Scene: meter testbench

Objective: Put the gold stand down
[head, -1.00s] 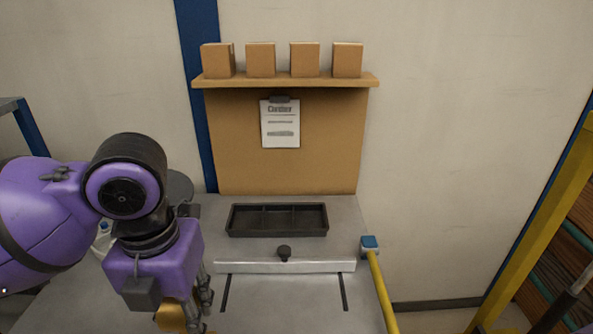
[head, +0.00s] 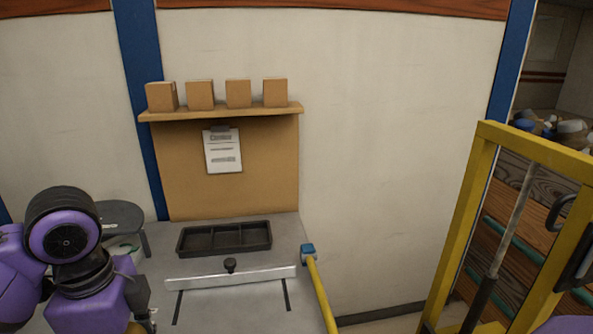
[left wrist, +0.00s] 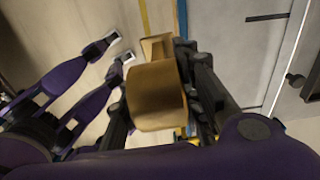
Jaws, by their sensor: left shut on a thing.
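The gold stand (left wrist: 157,95) is between the fingers of my left gripper (left wrist: 165,75) in the left wrist view. The gripper is shut on it, with dark fingers on both sides. In the head view my left gripper (head: 144,321) is at the bottom left edge, left of the bench's clear front area. Only a sliver of the gold stand (head: 135,328) shows there; the rest is cut off by the frame. I cannot tell whether the stand touches a surface. My right gripper is not in view.
The grey bench (head: 230,312) carries a black divided tray (head: 225,249) and a metal bar with a knob (head: 230,265). A yellow rail (head: 322,295) runs along its right side. Behind are a shelf of boxes (head: 220,113) and a clipboard (head: 223,158). A yellow frame (head: 465,215) stands right.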

